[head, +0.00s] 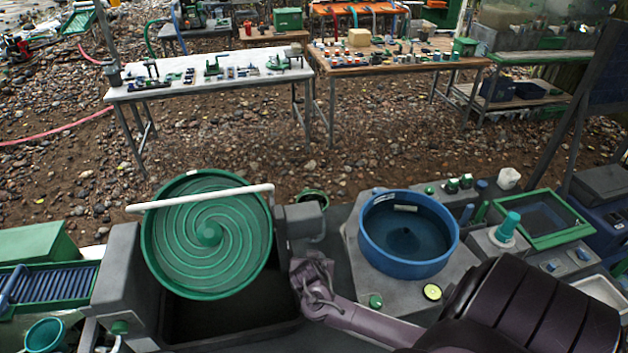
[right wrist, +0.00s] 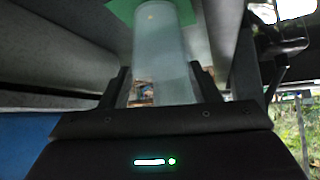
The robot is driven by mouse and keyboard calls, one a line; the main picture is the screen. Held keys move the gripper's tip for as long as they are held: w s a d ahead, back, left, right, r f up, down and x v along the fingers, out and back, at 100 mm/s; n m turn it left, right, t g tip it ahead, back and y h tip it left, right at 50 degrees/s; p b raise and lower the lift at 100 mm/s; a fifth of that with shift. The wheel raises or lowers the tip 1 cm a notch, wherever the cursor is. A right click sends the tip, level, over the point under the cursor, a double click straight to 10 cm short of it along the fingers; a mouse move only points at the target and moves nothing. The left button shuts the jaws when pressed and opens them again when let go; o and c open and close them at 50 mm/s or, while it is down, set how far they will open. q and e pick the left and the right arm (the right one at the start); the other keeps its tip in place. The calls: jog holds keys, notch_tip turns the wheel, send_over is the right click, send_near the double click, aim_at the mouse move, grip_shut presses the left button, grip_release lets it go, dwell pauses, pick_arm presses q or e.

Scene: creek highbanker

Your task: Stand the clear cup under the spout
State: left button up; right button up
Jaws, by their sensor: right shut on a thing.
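In the right wrist view, a pale, see-through cup (right wrist: 163,62) stands between the two dark fingers of my right gripper (right wrist: 164,88), which is shut on it. A green piece (right wrist: 122,10) shows behind the cup's far end; whether they touch cannot be told. In the head view, my right arm's end (head: 314,284) is low beside the green spiral wheel (head: 208,234); the cup and fingertips cannot be made out there. A grey pipe fitting with a green ring (head: 313,196) is right of the wheel; whether it is the spout is unclear. My left gripper is out of view.
A blue round tub (head: 408,234) stands right of my right arm. A white bar (head: 200,198) crosses the wheel. Grey housings flank the wheel. A green-framed tray (head: 541,219) is farther right. Tables (head: 215,80) with small parts stand beyond stony ground.

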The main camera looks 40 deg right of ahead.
jog(key=shift+f, duration=0.1)
jog(key=o, duration=0.8)
jog(key=shift+s+a+r, duration=0.15)
jog(key=shift+a+r, duration=0.05)
jog(key=shift+r, duration=0.15)
jog(key=p+v, duration=0.1)
jog(key=v, duration=1)
jog(key=shift+s+r, duration=0.1)
